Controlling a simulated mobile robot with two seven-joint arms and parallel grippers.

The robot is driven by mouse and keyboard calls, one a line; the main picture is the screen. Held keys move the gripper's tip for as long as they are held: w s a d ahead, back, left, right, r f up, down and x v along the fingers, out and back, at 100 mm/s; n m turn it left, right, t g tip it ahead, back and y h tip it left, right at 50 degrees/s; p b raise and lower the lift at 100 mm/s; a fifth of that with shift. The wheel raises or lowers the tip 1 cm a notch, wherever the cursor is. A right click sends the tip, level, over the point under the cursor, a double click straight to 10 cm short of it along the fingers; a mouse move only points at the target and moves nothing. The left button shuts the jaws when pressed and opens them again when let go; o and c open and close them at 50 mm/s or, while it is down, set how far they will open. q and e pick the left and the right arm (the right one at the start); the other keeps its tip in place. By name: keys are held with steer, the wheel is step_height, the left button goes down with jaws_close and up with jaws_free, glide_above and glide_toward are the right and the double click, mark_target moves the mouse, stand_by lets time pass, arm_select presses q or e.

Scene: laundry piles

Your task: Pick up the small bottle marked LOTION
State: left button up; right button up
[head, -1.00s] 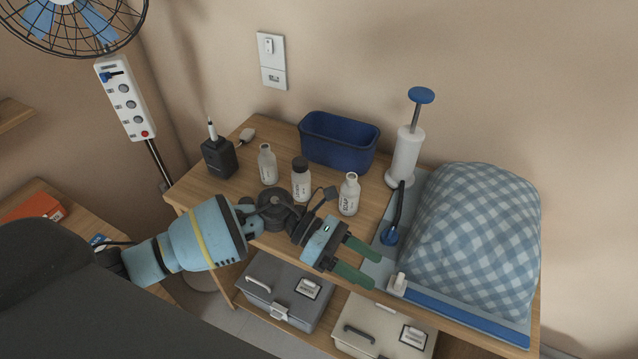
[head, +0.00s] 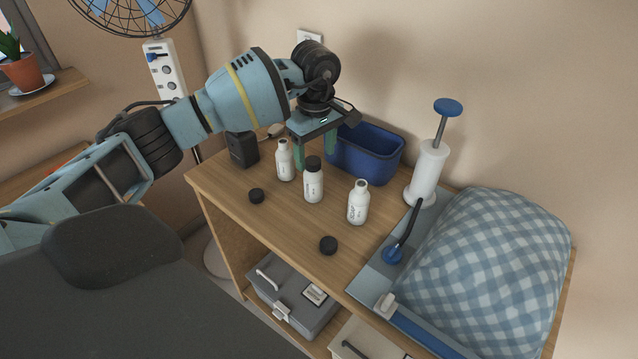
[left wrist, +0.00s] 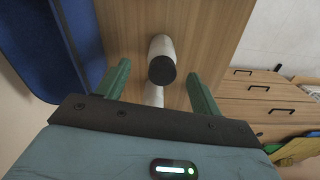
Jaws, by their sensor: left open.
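Three small white bottles stand upright on the wooden table: an uncapped left one (head: 284,163), a middle one with a black cap (head: 313,184), and an uncapped right one (head: 358,204). Their labels are too small to read with certainty. My left gripper (head: 314,150) is open, pointing down above and behind the left and middle bottles. In the left wrist view, the black-capped bottle (left wrist: 160,68) shows between the spread green fingers, and part of another white bottle (left wrist: 153,96) shows nearer the palm. No contact is visible. My right gripper is not in view.
A blue bin (head: 372,150) stands close behind the bottles. Two loose black caps (head: 256,196) (head: 328,245) lie in front. A white pump (head: 428,170) and a checked pillow (head: 490,265) are on the right. A black box (head: 242,150) is at the left.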

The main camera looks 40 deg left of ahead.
mark_target(312, 162)
arm_select(q)
steer(key=shift+s+f+p, duration=0.2)
steer(key=shift+f+p, duration=0.15)
steer(key=shift+f, duration=3.6)
steer(key=c, duration=1.1)
steer(key=shift+c, duration=0.2)
steer(key=shift+r, duration=0.2)
steer(key=shift+a+r, duration=0.1)
steer(key=shift+r, duration=0.6)
steer(key=shift+s+r, duration=0.3)
steer(key=shift+r, duration=0.6)
steer(key=s+d+r, duration=0.1)
steer(key=s, duration=1.4)
steer(key=shift+s+d+r+b, duration=0.2)
steer(key=shift+d+b, duration=0.05)
steer(key=shift+b, duration=0.2)
